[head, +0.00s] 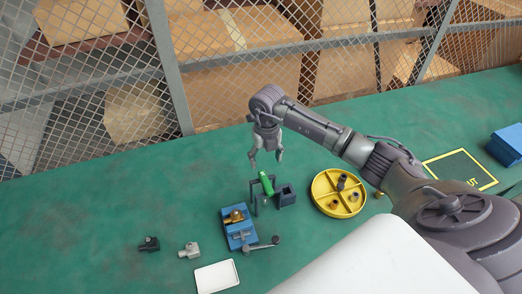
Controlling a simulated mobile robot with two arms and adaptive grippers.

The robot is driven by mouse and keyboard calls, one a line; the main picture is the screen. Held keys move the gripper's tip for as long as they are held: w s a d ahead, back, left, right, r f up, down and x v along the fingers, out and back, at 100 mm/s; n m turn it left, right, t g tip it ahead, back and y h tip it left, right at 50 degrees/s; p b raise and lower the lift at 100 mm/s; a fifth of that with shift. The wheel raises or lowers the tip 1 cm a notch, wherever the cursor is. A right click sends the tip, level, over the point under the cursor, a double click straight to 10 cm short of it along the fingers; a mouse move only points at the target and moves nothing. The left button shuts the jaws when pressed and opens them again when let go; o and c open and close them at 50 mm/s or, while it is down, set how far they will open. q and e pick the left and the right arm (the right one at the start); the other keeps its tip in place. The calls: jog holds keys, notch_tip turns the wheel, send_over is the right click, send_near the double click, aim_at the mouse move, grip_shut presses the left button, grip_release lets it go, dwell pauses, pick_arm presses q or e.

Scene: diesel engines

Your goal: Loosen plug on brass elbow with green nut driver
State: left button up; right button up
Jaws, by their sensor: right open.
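My right gripper (266,158) hangs pointing down above the bench, open and empty. Its fingertips are a little above and apart from the green nut driver (265,182). The nut driver stands in a dark holder (255,197), its green handle uppermost. The brass elbow (234,216) sits in a blue vise (239,237) to the lower left of the holder. The plug on the elbow is too small to make out. My left gripper is not in view.
A yellow divided tray (317,188) with several dark parts stands to the right. A white tray (217,277), a grey fitting (189,250) and a black fitting (149,244) lie in front. A wire fence (182,80) runs behind the green bench. The left of the bench is clear.

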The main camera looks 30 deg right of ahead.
aim_at(266, 180)
jog(key=shift+s+f+b, duration=0.15)
jog(key=shift+f+b, duration=0.45)
jog(key=shift+f, duration=0.2)
notch_tip(266, 180, down, 9)
jog(key=b, duration=0.7)
jog(key=shift+f, duration=0.2)
jog(key=shift+c, duration=0.2)
grip_shut()
